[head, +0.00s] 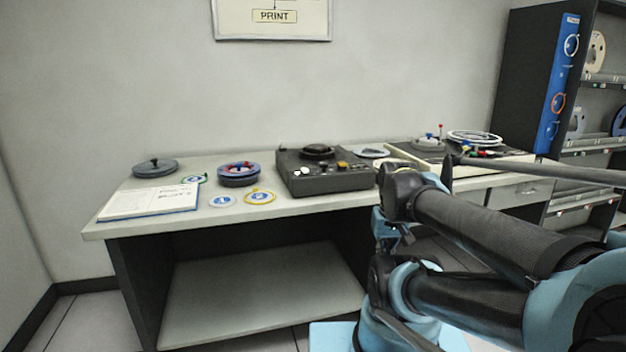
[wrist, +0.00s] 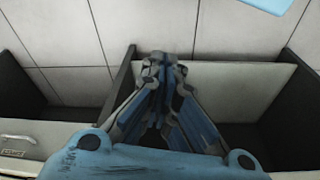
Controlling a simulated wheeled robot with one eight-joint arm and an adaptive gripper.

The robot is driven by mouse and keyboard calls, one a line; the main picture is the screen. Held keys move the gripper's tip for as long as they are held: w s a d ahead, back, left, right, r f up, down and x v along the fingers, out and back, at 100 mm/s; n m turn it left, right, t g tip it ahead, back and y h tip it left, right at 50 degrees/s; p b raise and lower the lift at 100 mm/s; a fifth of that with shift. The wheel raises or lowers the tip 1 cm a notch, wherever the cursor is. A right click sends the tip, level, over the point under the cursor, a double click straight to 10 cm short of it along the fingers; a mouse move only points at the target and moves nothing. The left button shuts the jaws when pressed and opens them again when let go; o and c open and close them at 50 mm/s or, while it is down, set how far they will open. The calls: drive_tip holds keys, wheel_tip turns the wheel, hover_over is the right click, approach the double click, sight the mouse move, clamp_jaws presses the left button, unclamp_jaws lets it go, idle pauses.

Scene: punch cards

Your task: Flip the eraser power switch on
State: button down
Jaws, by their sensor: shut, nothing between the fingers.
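A dark box-shaped device (head: 322,182), which looks like the eraser, sits on the desk with a round black hub on top. Small white knobs (head: 301,171) and an amber one (head: 342,165) show near its front edge. I cannot make out which is the power switch or how it is set. My gripper (wrist: 163,62) is shut and empty in the wrist view, with floor tiles and a low pale panel beyond its fingertips. In the head view my arm is right of the device, and its fingers cannot be made out. The device does not show in the wrist view.
The desk (head: 150,225) also bears an open book (head: 150,202), a reel stack (head: 238,174), flat discs (head: 259,196) and a grey reel (head: 155,167). Another machine (head: 475,150) stands on the right, partly behind my arm. A dark shelf rack (head: 530,90) stands at far right.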

drive_tip(key=shift+s+f, duration=0.1)
drive_tip(key=shift+f, duration=0.1)
drive_tip(key=shift+r, duration=0.1)
drive_tip(key=w+a+r+n+g, duration=0.1)
drive_tip(key=w+a+r+n, duration=0.35)
drive_tip(key=w+r, duration=0.45)
drive_tip(key=w+a+r+n, duration=0.3)
drive_tip(key=w+r+n, duration=0.3)
drive_tip(key=w+r, duration=0.3)
drive_tip(key=w+a+r+n+g, duration=0.1)
drive_tip(key=w+a+r+n, duration=0.9)
drive_tip(key=w+a, duration=0.6)
wheel_tip(320, 180, up, 2)
drive_tip(key=shift+r, duration=0.1)
drive_tip(key=shift+a+n, duration=0.1)
drive_tip(key=shift+n, duration=0.15)
